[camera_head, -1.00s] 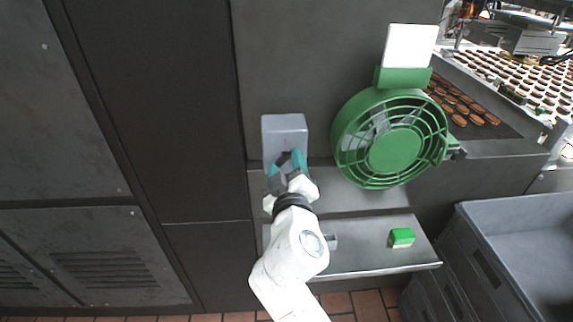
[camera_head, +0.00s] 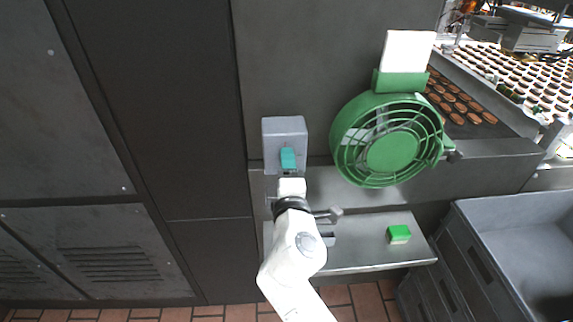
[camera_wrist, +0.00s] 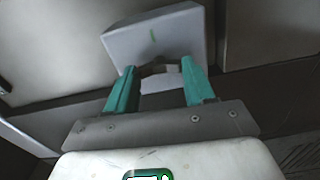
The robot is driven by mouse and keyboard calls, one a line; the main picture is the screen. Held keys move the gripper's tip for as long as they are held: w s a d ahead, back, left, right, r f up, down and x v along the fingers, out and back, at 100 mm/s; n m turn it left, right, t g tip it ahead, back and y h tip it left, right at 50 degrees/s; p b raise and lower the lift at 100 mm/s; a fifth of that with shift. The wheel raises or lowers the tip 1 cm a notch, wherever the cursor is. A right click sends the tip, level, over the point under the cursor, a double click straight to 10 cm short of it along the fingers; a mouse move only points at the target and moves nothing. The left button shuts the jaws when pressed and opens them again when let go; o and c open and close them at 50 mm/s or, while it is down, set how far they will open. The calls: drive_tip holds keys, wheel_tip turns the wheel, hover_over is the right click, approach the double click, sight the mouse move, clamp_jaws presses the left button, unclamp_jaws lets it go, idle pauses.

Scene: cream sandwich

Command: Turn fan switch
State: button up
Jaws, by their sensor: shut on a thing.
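The grey switch box (camera_head: 284,130) is fixed to the dark wall, left of the green fan (camera_head: 392,145). It also shows in the wrist view (camera_wrist: 155,35), tilted, with a small green mark on its face. My gripper (camera_head: 288,160) is at the lower front of the box, its teal fingers in line so that one mostly hides the other. In the wrist view, my gripper (camera_wrist: 158,80) has a finger on each side of a grey switch knob (camera_wrist: 160,69) and is shut on it. The knob is mostly hidden in the head view.
A metal shelf (camera_head: 355,258) below carries a small green block (camera_head: 399,234). A grey crate (camera_head: 520,225) stands at the right. A conveyor with rows of biscuits (camera_head: 510,75) runs at the upper right. A white card (camera_head: 408,52) stands above the fan.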

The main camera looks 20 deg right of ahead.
drive_tip(key=shift+a+n, duration=0.1)
drive_tip(key=shift+n, duration=0.4)
drive_tip(key=o, duration=1)
drive_tip(key=shift+o, duration=0.2)
drive_tip(key=b+v, duration=0.1)
drive_tip(key=v, duration=0.9)
drive_tip(key=shift+s+b, duration=0.4)
